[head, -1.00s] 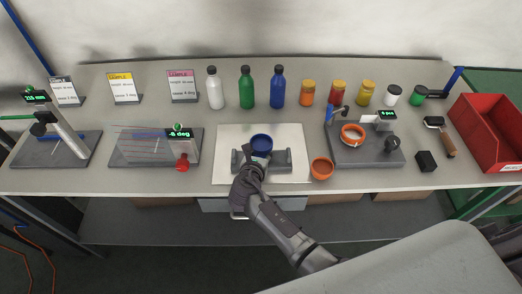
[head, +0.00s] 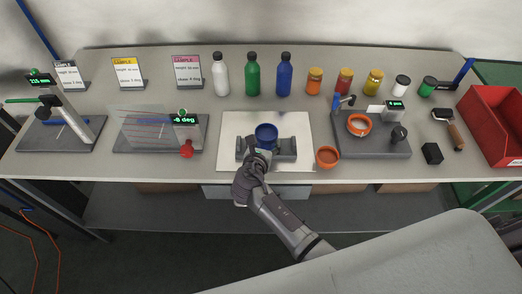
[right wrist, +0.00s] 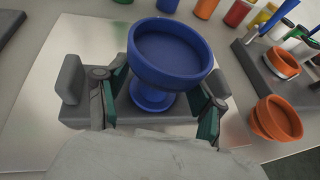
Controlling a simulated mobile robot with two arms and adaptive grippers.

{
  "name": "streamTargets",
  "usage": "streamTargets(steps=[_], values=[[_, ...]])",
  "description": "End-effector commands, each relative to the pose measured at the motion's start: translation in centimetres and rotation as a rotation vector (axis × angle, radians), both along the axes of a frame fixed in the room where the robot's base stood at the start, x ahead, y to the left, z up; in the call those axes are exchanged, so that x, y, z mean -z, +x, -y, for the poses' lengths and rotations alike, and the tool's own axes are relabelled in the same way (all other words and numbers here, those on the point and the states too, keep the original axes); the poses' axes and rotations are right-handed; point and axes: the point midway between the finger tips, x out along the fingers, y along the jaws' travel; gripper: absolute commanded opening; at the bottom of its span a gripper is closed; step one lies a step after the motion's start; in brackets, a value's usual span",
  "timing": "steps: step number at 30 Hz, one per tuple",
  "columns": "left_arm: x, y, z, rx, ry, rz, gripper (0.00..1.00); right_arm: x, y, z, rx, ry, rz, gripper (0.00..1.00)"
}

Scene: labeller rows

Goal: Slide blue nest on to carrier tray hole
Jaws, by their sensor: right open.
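The blue nest (head: 266,133) is a round cup on a narrow stem with a wider foot. In the right wrist view the nest (right wrist: 170,55) stands upright at the middle of the grey carrier tray (right wrist: 85,112), between its raised ends. The tray (head: 285,155) lies on a pale plate. My right gripper (head: 261,153) is at the tray's front side. In the wrist view its fingers (right wrist: 158,108) are open on either side of the nest's stem, with gaps visible. The hole is hidden, so I cannot tell whether the foot sits in it. My left gripper is not in view.
Farther right is a grey fixture (head: 372,148) with an orange ring, and a red bin (head: 497,130). Bottles and jars line the back. A tilted stand with a red knob (head: 187,152) is at left.

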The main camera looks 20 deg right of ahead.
Motion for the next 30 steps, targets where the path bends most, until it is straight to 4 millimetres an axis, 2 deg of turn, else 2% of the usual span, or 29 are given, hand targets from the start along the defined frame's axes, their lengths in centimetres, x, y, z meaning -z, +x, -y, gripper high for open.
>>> streamTargets(steps=[9, 15, 21, 30], values=[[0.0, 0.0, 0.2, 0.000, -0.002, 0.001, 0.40, -2.5, -5.4, -3.2, -0.002, 0.004, 0.000, 0.68], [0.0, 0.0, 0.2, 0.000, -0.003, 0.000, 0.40, -3.7, -7.8, -4.4, 0.000, 0.002, 0.000, 0.68], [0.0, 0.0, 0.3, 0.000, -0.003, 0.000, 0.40, -4.1, -8.5, -4.9, 0.000, 0.002, 0.001, 0.68], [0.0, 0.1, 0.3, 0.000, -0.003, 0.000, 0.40, -4.1, -8.5, -4.9, 0.000, 0.002, 0.001, 0.68]])
